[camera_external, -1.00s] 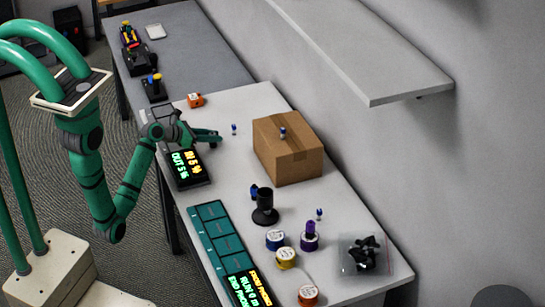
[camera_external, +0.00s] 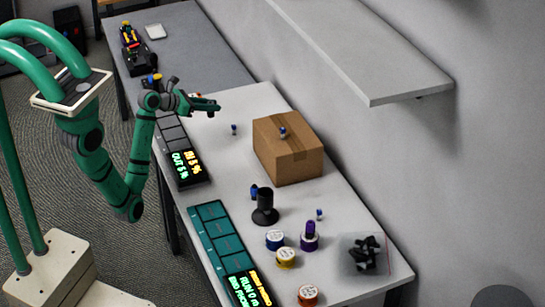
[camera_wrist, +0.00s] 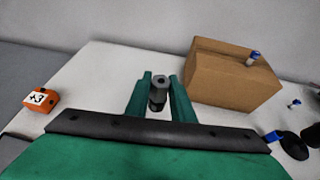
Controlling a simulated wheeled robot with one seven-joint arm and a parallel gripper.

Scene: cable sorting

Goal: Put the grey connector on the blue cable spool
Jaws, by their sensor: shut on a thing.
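My gripper (camera_external: 212,103) is raised above the far part of the white table in the external view. In the wrist view its two green fingers (camera_wrist: 159,98) are shut on a dark grey connector (camera_wrist: 158,88), a short cylinder with a hollow end showing. The blue cable spool (camera_external: 275,240), with a white top label, stands on the near part of the table, well away from my gripper. It is not seen in the wrist view.
A cardboard box (camera_external: 290,160) with a small blue-and-white piece on top stands mid-table. An orange block (camera_wrist: 40,99) lies left. A shelf (camera_external: 365,55) overhangs.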

